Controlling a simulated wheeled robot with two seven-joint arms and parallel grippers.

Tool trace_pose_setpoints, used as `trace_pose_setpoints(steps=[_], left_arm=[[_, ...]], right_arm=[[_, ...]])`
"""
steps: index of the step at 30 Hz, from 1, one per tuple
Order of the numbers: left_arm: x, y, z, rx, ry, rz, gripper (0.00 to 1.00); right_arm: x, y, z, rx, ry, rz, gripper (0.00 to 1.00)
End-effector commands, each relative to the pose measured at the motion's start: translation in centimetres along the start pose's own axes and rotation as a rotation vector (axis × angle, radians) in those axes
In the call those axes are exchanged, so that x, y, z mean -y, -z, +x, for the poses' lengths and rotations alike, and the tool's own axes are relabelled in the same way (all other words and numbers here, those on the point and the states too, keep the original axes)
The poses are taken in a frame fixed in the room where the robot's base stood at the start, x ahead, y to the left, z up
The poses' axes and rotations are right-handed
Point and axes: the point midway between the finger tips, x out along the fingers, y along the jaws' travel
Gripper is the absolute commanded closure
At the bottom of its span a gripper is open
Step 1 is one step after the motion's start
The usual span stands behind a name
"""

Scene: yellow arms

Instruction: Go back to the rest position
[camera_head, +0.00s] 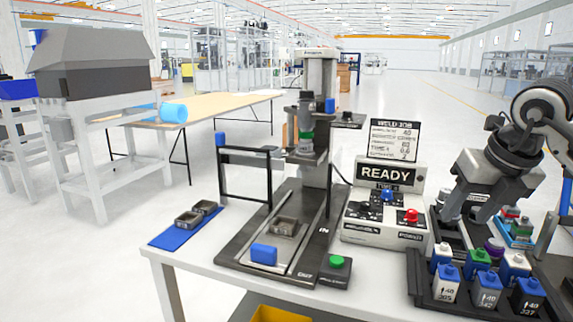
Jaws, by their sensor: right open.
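My right gripper (465,218) hangs from the arm that comes in from the right. Its fingers point down and are spread apart, just behind the black rack (425,290) of small bottles at the table's right. I see nothing between the fingers. My left gripper is not in view.
A white table (190,262) carries a welding press (318,130) with an open black guard frame (222,175), a control box (385,215) reading READY, and a blue mat (165,238) with small metal trays. Bare tabletop lies at the front left. Another table (215,105) stands behind.

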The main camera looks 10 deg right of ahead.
Motion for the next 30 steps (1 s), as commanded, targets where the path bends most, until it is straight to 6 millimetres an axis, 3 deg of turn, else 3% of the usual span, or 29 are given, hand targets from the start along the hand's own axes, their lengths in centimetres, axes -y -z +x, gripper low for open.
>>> trace_pose_setpoints(steps=[6, 11, 14, 17, 18, 20, 23, 26, 28, 30], left_arm=[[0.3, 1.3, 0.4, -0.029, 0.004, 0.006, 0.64], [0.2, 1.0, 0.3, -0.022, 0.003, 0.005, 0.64], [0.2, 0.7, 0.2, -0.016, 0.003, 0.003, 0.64], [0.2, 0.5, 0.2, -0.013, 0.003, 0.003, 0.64], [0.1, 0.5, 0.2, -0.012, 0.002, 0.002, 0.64], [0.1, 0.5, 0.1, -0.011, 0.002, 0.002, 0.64], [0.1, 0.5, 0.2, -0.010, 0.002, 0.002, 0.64], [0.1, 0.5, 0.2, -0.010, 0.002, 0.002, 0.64], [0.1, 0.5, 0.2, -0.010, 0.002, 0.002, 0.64], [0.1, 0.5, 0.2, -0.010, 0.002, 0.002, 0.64]], right_arm=[[-5.8, 2.0, 3.8, -0.067, -0.218, -0.106, 0.51], [-11.4, 4.7, 6.3, -0.133, -0.457, -0.166, 0.51], [-16.4, 7.7, 7.6, -0.194, -0.700, -0.175, 0.51], [-22.6, 11.5, 7.5, -0.273, -1.072, -0.079, 0.51], [-24.6, 12.6, 7.0, -0.297, -1.227, 0.008, 0.51], [-26.6, 13.3, 6.1, -0.320, -1.432, 0.183, 0.51], [-27.3, 12.9, 6.1, -0.332, -1.676, 0.585, 0.51], [-25.5, 12.4, 9.1, -0.316, -1.758, 1.091, 0.51], [-23.2, 13.3, 13.0, -0.300, -1.701, 1.475, 0.51], [-20.9, 15.7, 17.3, -0.289, -1.566, 1.821, 0.51]])
